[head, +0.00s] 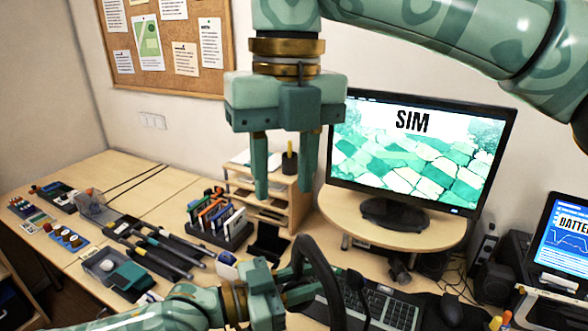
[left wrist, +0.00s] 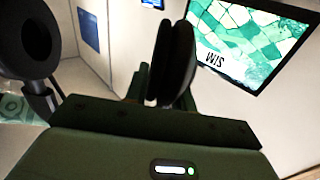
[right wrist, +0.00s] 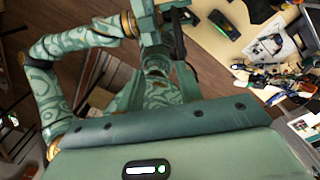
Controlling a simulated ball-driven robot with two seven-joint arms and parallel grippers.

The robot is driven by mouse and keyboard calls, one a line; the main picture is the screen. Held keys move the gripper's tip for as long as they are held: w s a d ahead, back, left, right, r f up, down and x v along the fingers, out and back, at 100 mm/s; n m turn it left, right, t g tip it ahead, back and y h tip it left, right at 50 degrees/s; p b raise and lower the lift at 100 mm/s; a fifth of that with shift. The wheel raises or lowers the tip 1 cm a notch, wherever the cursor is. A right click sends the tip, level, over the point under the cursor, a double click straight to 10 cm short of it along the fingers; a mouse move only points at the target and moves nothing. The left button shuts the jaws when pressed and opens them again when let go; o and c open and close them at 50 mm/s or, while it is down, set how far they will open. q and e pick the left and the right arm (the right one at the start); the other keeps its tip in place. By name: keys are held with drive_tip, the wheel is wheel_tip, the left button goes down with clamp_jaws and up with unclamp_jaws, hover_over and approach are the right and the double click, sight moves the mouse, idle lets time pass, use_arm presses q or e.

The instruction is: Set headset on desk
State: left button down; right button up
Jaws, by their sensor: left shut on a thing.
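The black headset (head: 318,262) shows as a curved band at the bottom middle of the head view, above the desk (head: 178,188). My left gripper (head: 298,290) is shut on the headset, whose band arches up beside the fingers. In the left wrist view, a black part of the headset (left wrist: 172,62) stands at the jaws and a round ear cup (left wrist: 28,40) hangs at the left. The exact grip point is hidden. My right gripper (head: 284,190) hangs higher, pointing down, with its fingers apart and nothing between them.
A monitor (head: 415,150) on a round-fronted riser (head: 345,215) stands behind. A keyboard (head: 385,306) and mouse (head: 452,308) lie at the lower right. A wooden shelf unit (head: 297,203), a tool rack (head: 222,228) and several tools crowd the middle and left. The far left desk has bare patches.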

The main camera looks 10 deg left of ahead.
sight(311, 246)
use_arm(q)
drive_tip(key=shift+d, duration=0.1)
drive_tip(key=shift+w, duration=0.1)
use_arm(e)
drive_tip(key=d+f, duration=0.1)
drive_tip(key=f, duration=0.3)
drive_tip(key=d+f+t+h, duration=0.1)
drive_tip(key=f, duration=0.3)
drive_tip(key=d+f+h, duration=0.1)
drive_tip(key=f, duration=0.2)
drive_tip(key=shift+w+d+f, duration=0.15)
drive_tip(key=shift+w+f, duration=0.25)
clamp_jaws()
use_arm(q)
drive_tip(key=c, duration=1.1)
unclamp_jaws()
